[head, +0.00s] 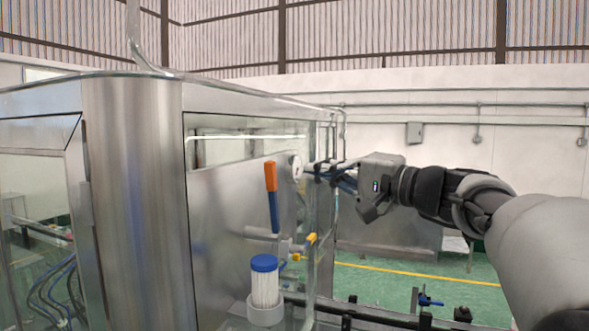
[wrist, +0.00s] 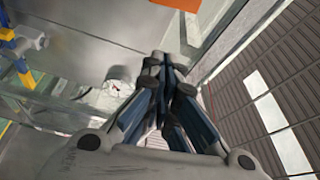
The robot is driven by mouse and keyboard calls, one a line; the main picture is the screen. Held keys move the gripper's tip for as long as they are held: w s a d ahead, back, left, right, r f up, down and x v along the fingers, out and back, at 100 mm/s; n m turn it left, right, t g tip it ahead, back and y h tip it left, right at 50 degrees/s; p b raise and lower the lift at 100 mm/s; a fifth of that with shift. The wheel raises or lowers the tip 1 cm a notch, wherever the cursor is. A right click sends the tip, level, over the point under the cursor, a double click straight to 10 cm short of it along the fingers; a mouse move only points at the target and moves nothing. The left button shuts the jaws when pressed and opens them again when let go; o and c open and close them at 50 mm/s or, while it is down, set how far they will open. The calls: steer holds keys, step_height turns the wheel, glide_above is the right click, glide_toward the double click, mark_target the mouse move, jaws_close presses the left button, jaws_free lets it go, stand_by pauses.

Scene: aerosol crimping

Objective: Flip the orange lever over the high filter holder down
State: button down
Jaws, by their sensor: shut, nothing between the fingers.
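The orange lever (head: 271,177) stands nearly upright, its orange grip on top of a blue shaft, above a filter holder with a white pleated filter and blue cap (head: 264,284). In the wrist view, an orange patch (wrist: 176,4), likely the lever's grip, shows at the top edge, beyond my fingertips. My gripper (head: 312,169) is to the right of the lever at about the height of its grip, pointing left and apart from it in the picture. In the wrist view its fingers (wrist: 170,62) are closed together with nothing between them. The filter holder is not visible there.
A round gauge (head: 295,167) sits between the lever and my fingers in the head view. Yellow-handled valves (head: 311,239) are below right of the lever. A steel cabinet (head: 135,200) with glass panes stands left.

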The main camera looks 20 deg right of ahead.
steer(key=a, duration=0.2)
steer(key=w+a, duration=0.1)
steer(key=a+p, duration=0.1)
steer(key=a, duration=0.1)
steer(key=shift+w+a+f, duration=0.2)
steer(key=shift+w+a, duration=0.15)
steer(key=shift+s, duration=0.15)
